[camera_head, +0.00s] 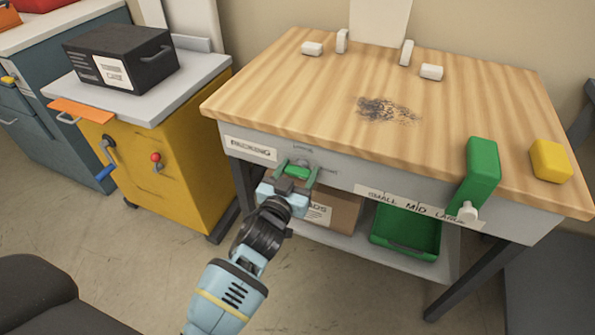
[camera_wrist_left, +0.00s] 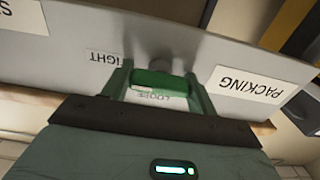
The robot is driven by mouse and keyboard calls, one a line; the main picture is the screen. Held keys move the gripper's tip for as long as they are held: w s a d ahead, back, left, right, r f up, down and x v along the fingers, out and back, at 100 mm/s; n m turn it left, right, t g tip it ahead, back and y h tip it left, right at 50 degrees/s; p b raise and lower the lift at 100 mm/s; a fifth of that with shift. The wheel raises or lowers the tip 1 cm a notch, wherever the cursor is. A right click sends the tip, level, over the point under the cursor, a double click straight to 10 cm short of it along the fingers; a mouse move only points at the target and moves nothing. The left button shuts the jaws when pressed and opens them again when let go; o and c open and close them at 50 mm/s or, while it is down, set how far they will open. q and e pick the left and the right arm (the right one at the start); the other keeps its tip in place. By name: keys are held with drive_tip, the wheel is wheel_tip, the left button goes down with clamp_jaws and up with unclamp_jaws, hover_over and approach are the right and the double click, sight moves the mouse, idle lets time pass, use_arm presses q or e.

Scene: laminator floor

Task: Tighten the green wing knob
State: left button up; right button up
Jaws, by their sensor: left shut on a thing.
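The green wing knob (camera_head: 298,169) sits on the grey front apron of the wooden packing bench (camera_head: 440,110). In the left wrist view the knob (camera_wrist_left: 160,79) is a green bar lying roughly level across the picture, with a grey round stem behind it. My left gripper (camera_head: 297,175) is at the apron, with one finger at each end of the bar. It is shut on the knob, and both fingers (camera_wrist_left: 158,88) show in the left wrist view. A label reading TIGHT (camera_wrist_left: 108,58) is upside down beside the knob. A LOOSE label is partly hidden behind it. My right gripper is not in view.
A green block (camera_head: 480,165) with a white knob stands at the bench's front right, near a yellow block (camera_head: 550,161). Below, a shelf holds a cardboard box (camera_head: 336,213) and a green bin (camera_head: 405,246). A yellow cabinet (camera_head: 180,165) stands left, with floor between.

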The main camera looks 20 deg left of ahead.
sight(296, 176)
use_arm(q)
drive_tip(key=o, duration=1)
drive_tip(key=shift+c, duration=0.2)
drive_tip(key=s, duration=0.7)
drive_tip(key=shift+a+p, duration=0.1)
drive_tip(key=shift+p, duration=0.3)
drive_tip(key=shift+s, duration=0.45)
